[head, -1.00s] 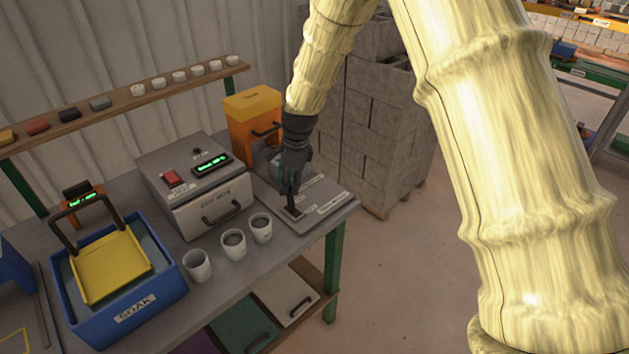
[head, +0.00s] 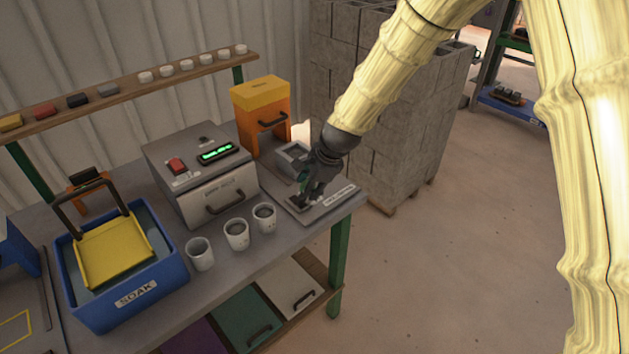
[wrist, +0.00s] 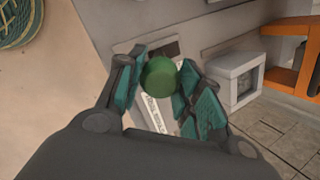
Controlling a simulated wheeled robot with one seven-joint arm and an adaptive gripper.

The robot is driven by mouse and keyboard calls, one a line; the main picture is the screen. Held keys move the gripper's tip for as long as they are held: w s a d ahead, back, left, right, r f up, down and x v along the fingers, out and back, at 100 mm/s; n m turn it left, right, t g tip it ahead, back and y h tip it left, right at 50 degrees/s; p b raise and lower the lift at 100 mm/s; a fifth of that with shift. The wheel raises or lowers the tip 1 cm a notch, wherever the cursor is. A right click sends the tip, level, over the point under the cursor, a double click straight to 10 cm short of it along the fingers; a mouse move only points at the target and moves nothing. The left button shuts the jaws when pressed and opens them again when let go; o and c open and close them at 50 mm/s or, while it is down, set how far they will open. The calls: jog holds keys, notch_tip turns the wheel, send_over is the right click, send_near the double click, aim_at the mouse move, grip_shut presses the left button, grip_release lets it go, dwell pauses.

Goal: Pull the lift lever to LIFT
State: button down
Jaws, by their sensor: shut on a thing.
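My gripper (head: 306,188) is at the grey lever panel (head: 335,201) on the right end of the bench. In the wrist view its teal-padded fingers (wrist: 158,92) are shut on a round green knob (wrist: 160,74), which looks like the lift lever's handle. The lever's shaft is hidden, and I cannot read its position. A white label lies on the panel below the knob.
Several cups (head: 237,236) line the bench front. A blue SOAK tub (head: 135,291) is at left. Stacked grey blocks (head: 400,120) stand behind right.

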jog(key=shift+s+d+f, duration=0.15)
jog(key=shift+s+f, duration=0.2)
jog(key=c, duration=0.9)
grip_release()
jog(key=shift+c, duration=0.2)
jog(key=shift+r, duration=0.15)
jog(key=shift+w, duration=0.1)
jog(key=shift+d+r, duration=0.15)
jog(key=shift+r, duration=0.3)
jog(key=v, duration=1.1)
jog(key=shift+d, duration=0.1)
